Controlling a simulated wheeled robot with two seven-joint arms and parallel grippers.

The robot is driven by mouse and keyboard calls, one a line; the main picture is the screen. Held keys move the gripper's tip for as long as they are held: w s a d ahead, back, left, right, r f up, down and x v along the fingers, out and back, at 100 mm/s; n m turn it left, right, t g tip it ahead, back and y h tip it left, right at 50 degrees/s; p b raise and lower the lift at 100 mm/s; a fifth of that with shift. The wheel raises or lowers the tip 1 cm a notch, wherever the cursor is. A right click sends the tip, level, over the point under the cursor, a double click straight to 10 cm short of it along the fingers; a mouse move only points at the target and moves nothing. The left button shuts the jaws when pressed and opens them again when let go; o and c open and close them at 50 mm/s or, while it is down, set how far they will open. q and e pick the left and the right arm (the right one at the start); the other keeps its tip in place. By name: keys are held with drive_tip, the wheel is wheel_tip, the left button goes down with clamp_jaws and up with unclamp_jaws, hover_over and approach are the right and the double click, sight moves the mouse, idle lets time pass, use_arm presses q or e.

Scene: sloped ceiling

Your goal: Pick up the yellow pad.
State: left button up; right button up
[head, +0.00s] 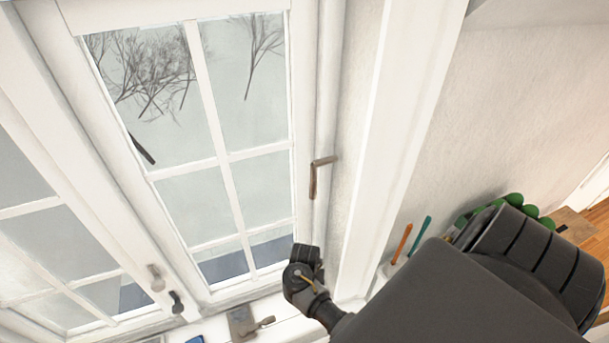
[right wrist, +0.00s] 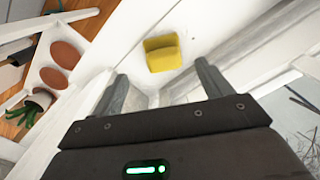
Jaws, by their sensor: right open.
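The yellow pad (right wrist: 163,53) lies on a white surface in the right wrist view, near the upper middle. It looks like a small block with a raised back edge. My right gripper (right wrist: 162,76) is open, with its two dark fingers apart on either side of the pad in the picture. The pad appears beyond the fingertips, and nothing is held. I do not see the pad in the head view, where my dark arm covers the lower right. My left gripper is not in view.
A white-framed window (head: 225,160) with a handle (head: 314,178) fills the head view's left. A grey object (head: 243,322) lies on the sill. An orange pen (head: 402,242) and a teal one (head: 421,234) stand by the wall. A potted plant (right wrist: 42,98) shows in the wrist view.

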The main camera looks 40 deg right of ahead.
drive_tip(key=shift+w+a+f+b, duration=0.1)
drive_tip(key=shift+f+b, duration=0.5)
drive_tip(key=shift+f, duration=1)
drive_tip(key=shift+w+a+f+b, duration=0.1)
drive_tip(key=shift+f+b, duration=0.5)
drive_tip(key=shift+f, duration=0.95)
drive_tip(key=shift+d, duration=0.1)
drive_tip(key=c, duration=1.1)
wheel_tip(320, 180, up, 9)
drive_tip(key=p, duration=0.4)
drive_tip(key=shift+d+r+p, duration=0.1)
drive_tip(key=shift+r+p, duration=0.1)
drive_tip(key=shift+p, duration=0.15)
drive_tip(key=shift+r, duration=0.4)
